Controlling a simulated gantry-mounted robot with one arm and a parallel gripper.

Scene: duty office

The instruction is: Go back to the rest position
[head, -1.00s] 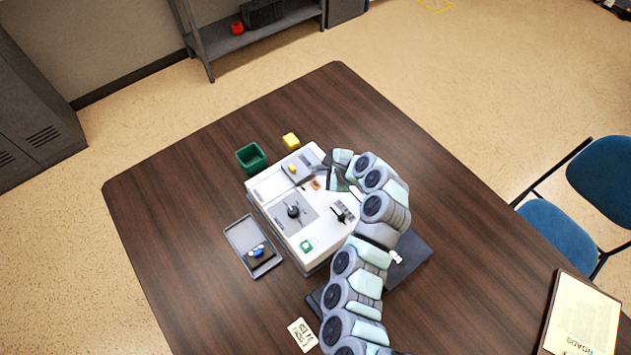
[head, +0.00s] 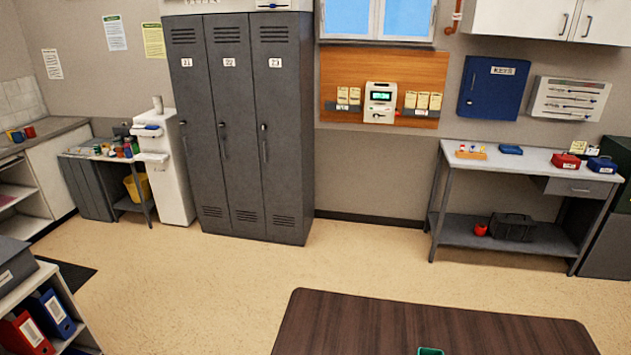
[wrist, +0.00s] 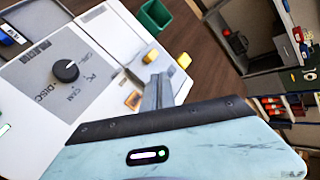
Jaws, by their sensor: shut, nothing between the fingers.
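My gripper (wrist: 158,92) shows only in the wrist view, with its narrow fingers together and empty. It hangs over the right part of a white control box. The box's panel (wrist: 35,75) has a black round knob (wrist: 66,71) on a grey plate, a yellow switch (wrist: 150,57) and an orange button (wrist: 133,100). I cannot tell whether the fingers touch the box. My arm is out of the head view now.
A green bin (wrist: 154,17) and a yellow block (wrist: 184,61) are beside the box on the brown table (head: 400,325). The head view shows grey lockers (head: 240,130), a workbench (head: 535,160) and a shelf with binders (head: 45,310). Open floor lies between.

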